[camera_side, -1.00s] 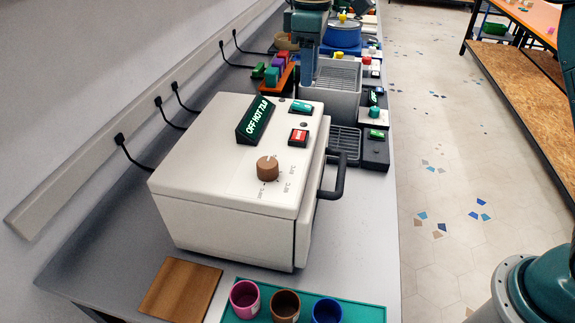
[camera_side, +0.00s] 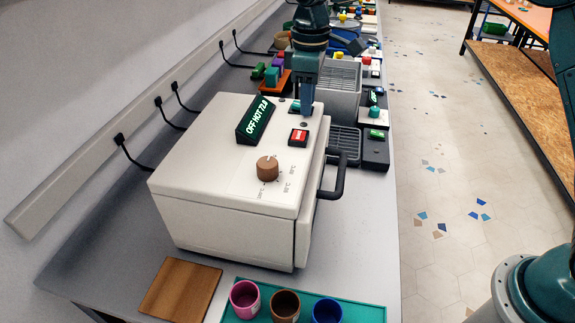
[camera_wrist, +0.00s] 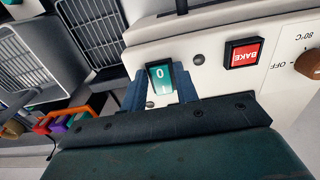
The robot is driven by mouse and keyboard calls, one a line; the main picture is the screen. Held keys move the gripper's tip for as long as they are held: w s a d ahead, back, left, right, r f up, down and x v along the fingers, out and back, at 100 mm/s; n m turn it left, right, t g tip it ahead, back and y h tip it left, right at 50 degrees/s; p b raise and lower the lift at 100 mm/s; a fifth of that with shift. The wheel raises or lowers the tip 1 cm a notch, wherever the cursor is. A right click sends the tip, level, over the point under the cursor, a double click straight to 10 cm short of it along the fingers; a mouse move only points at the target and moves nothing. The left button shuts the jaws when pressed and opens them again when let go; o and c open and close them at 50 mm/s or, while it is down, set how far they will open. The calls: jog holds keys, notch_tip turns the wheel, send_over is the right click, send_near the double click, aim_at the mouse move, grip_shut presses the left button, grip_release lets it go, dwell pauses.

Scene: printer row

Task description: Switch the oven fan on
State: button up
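The white oven (camera_side: 215,150) stands on the grey counter in the side view. Its tilted display (camera_side: 256,121) shows green text that reads OFF HOT and a number. The teal rocker switch (camera_wrist: 166,82) on the oven top carries a 0 and an I; in the side view it is partly hidden by my gripper. My gripper (camera_side: 307,110) points down at the switch. In the wrist view its two blue fingers are apart, one on each side of the switch, with nothing held. I cannot tell whether they touch it.
A red BAKE button (camera_side: 298,136) and a brown knob (camera_side: 267,168) sit close by on the oven top. The oven's dark handle (camera_side: 338,180) sticks out to the right. A grey machine (camera_side: 338,88) stands behind. Several cups stand on a teal tray (camera_side: 366,313) in front.

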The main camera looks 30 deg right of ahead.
grip_shut()
jog(key=shift+w+h, duration=0.2)
jog(key=shift+h, duration=0.1)
jog(key=shift+r+g, duration=0.1)
jog(key=shift+g, duration=0.4)
jog(key=shift+o, duration=1.9)
grip_release()
jog(key=shift+a, duration=0.1)
jog(key=shift+d+t, duration=0.25)
jog(key=shift+t, duration=0.05)
jog(key=shift+s+a, duration=0.1)
jog(key=shift+s, duration=0.1)
